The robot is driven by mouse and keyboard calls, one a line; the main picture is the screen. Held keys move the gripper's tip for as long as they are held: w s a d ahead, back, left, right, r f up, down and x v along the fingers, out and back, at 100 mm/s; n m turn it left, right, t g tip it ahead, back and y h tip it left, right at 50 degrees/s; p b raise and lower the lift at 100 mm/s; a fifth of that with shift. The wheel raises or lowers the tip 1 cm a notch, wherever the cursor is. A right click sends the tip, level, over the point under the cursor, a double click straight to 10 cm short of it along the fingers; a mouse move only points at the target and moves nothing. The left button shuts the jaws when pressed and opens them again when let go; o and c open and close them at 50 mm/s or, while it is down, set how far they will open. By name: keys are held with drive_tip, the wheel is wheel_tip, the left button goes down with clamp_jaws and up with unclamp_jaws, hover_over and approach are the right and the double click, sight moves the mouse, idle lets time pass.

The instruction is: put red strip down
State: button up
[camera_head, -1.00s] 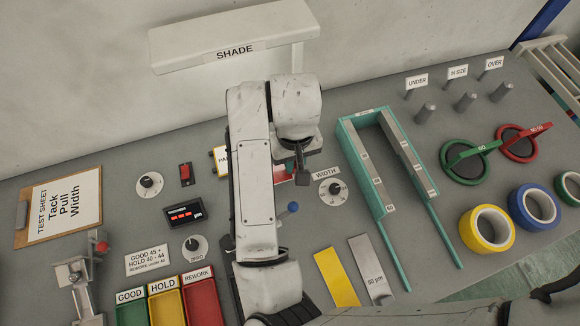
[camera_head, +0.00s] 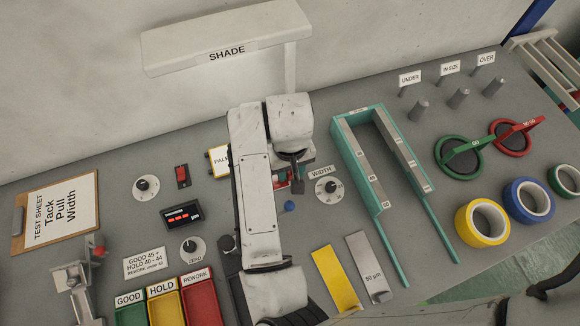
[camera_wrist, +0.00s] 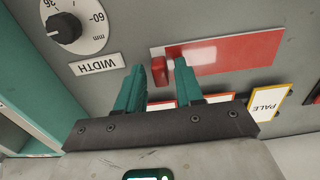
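The red strip (camera_wrist: 215,56) shows in the wrist view as a flat, glossy rectangle over the grey bench top. A small red tab (camera_wrist: 159,71) stands at its left end. My gripper (camera_wrist: 158,72) has its two teal fingers on either side of the tab, with a narrow gap visible on both sides. In the head view my gripper (camera_head: 297,187) is low over the bench, left of the WIDTH dial, and a bit of red shows beside it. My arm hides most of the strip there. Whether the strip rests fully on the bench is unclear.
A PALE card (camera_wrist: 268,103) is near the fingers. The teal gauge frame (camera_head: 348,140) stands to the right. Yellow (camera_head: 335,279) and grey (camera_head: 368,266) strips lie in front.

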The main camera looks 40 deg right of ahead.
drive_tip(key=shift+o, duration=0.2)
wheel_tip(320, 180, up, 12)
drive_tip(key=shift+r, duration=0.15)
idle(0.5)
